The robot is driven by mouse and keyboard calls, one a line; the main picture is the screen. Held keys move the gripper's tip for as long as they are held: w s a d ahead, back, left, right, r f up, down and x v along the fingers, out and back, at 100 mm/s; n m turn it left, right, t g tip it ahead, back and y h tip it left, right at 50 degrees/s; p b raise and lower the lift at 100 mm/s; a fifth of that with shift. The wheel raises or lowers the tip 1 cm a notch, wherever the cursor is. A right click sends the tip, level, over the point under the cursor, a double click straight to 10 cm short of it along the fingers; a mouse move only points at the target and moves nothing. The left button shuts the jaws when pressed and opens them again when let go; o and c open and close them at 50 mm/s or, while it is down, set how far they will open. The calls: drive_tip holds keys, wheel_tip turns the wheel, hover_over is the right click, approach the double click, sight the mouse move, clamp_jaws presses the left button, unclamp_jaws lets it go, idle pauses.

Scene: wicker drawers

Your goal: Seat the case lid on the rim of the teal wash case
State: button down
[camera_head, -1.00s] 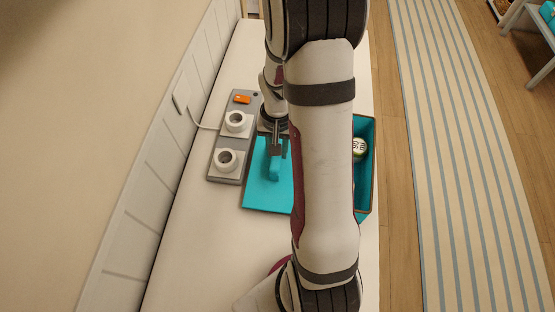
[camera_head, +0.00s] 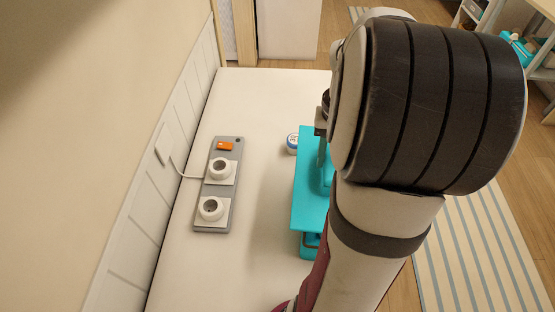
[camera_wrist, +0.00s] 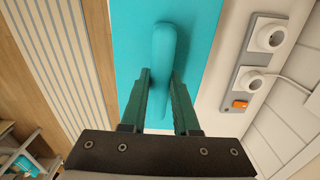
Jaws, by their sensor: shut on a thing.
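The case lid (camera_head: 308,185) is a flat teal panel with a raised handle (camera_wrist: 165,45). My gripper (camera_wrist: 161,80) is shut on this handle in the wrist view, and the lid's flat face (camera_wrist: 210,30) spreads beyond the fingers. In the head view my arm hides the lid's right side and most of the gripper. The teal wash case (camera_head: 309,248) shows only as a small end part below the lid's near edge. Its rim and inside are hidden, so I cannot tell whether the lid touches it.
A grey power strip (camera_head: 213,222) with two white round sockets and an orange switch (camera_head: 225,146) lies left on the white counter. A small round blue-and-white tin (camera_head: 292,143) stands beside the lid's far end. The counter between strip and lid is clear.

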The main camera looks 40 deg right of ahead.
drive_tip(key=s, duration=0.1)
drive_tip(key=s+d+r, duration=0.1)
drive_tip(key=shift+s+d, duration=0.25)
drive_tip(key=shift+s, duration=0.05)
drive_tip(key=shift+f, duration=2.95)
drive_tip(key=shift+f, duration=1.35)
drive_tip(key=c, duration=0.6)
unclamp_jaws()
